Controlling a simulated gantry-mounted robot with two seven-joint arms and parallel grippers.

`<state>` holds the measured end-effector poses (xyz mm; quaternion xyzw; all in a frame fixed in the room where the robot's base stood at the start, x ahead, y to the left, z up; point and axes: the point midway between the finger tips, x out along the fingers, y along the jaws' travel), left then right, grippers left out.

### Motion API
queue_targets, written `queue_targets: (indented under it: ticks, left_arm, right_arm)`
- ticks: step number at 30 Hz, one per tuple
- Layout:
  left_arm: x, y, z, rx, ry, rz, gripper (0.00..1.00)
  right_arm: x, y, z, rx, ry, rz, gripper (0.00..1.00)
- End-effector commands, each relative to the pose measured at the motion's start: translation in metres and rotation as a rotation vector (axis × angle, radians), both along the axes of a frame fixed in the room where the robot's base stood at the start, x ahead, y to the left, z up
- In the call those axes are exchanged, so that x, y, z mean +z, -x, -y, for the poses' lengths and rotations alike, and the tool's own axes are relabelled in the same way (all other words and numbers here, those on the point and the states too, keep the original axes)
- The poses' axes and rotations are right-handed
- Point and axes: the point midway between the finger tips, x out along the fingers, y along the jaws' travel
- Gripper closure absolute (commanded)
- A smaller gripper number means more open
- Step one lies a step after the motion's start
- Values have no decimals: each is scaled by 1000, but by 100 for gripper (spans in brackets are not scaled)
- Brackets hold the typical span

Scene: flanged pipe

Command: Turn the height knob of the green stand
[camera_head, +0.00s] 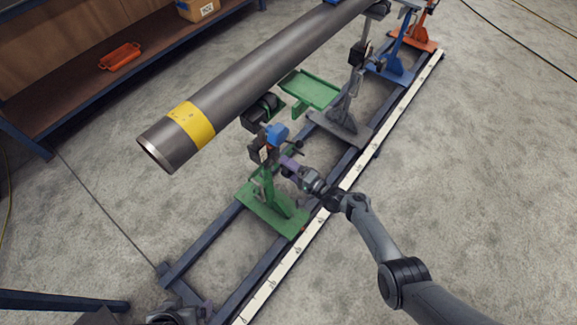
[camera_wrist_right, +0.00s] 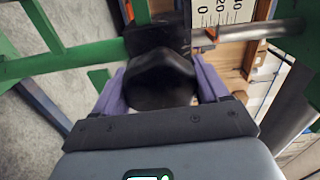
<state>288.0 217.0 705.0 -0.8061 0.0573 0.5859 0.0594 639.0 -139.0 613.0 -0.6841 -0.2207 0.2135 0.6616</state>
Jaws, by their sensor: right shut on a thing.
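The green stand (camera_head: 268,210) stands on the dark rail frame under the near part of the grey pipe (camera_head: 255,75). My right gripper (camera_head: 290,163) reaches the stand's upper part from the right. In the right wrist view, its two purple fingers (camera_wrist_right: 160,88) are on either side of a black knob (camera_wrist_right: 161,78), shut on it. In the head view the knob is mostly hidden by the gripper. A dark part with a bit of purple at the bottom edge looks like my left gripper (camera_head: 190,313), cut off by the frame.
A green tray (camera_head: 312,90) sits beside the pipe. Grey (camera_head: 345,115), blue (camera_head: 395,62) and orange (camera_head: 415,38) stands follow along the rails. A white scale strip (camera_head: 340,195) lines the right rail. A bench (camera_head: 50,105) is upper left.

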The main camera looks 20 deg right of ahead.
Motion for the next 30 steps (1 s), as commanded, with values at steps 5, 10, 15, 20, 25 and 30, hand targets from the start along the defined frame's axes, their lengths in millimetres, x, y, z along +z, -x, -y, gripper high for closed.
queue_targets:
  ticks: [5, 10, 15, 20, 25, 30]
  left_arm:
    - [3, 0, -2, -4, -7, 0, 0]
    - [5, 0, -3, -8, -12, 0, 0]
    - [6, 0, -3, -8, -12, 0, 0]
    - [6, 0, -2, -7, -11, 0, 0]
    - [6, 0, -1, -4, -5, 0, 0]
    - [7, 0, 0, 1, 1, 0, 0]
  right_arm:
    - [1, 0, 0, 0, -121, -87, 57]
    - [0, 0, 0, 0, -210, -151, 57]
    - [1, 0, 0, 1, -270, -193, 57]
    - [1, 0, 0, 1, -301, -217, 57]
    - [0, 0, 0, 1, -313, -226, 57]
    - [0, 0, 0, 1, -313, -226, 57]
